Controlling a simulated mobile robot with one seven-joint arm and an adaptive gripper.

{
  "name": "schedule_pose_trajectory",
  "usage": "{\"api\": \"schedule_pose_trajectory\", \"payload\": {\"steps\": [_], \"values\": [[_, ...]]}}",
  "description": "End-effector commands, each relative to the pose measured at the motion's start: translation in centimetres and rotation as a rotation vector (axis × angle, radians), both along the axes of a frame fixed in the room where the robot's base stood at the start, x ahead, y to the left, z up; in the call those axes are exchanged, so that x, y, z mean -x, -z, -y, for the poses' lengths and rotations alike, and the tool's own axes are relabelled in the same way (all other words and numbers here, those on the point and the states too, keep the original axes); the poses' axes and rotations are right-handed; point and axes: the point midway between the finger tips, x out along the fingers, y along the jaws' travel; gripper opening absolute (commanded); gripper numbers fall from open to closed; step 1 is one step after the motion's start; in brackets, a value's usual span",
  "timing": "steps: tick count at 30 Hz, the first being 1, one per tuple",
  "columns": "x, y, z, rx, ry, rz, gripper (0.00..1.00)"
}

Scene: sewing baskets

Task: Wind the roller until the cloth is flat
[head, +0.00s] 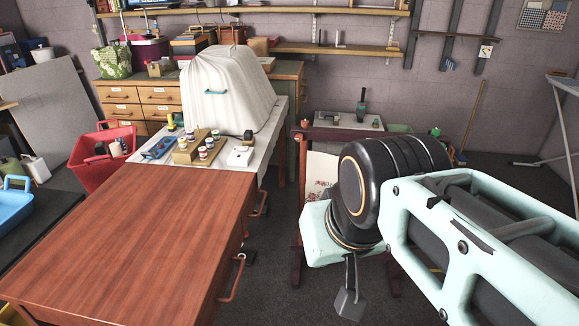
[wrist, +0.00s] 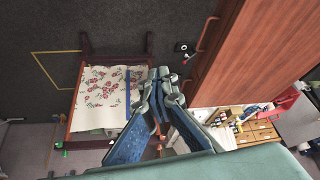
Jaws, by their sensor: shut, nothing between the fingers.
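The cream cloth with a red flower print (wrist: 98,88) hangs in a dark red wooden frame (wrist: 72,118) in the wrist view. I cannot tell how slack it is. Part of the cloth also shows in the head view (head: 322,172), mostly behind my arm. A green knob (wrist: 66,146) sits at one corner of the frame; the roller itself is hard to make out. My gripper (wrist: 160,76) is shut and empty, its fingertips appearing over or beside the cloth's right edge. In the head view my wrist hides most of it.
A long wooden workbench (head: 130,235) with red side handles stands left of the frame. A red bin (head: 97,165) stands left. Dark floor is open around the frame.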

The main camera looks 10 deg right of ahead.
Motion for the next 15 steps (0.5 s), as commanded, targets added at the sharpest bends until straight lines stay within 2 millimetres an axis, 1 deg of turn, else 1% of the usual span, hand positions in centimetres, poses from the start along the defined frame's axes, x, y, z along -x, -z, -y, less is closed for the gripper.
{"api": "schedule_pose_trajectory", "payload": {"steps": [15], "values": [[-0.35,-0.03,-1.0,0.001,0.014,0.0,0.0]]}}
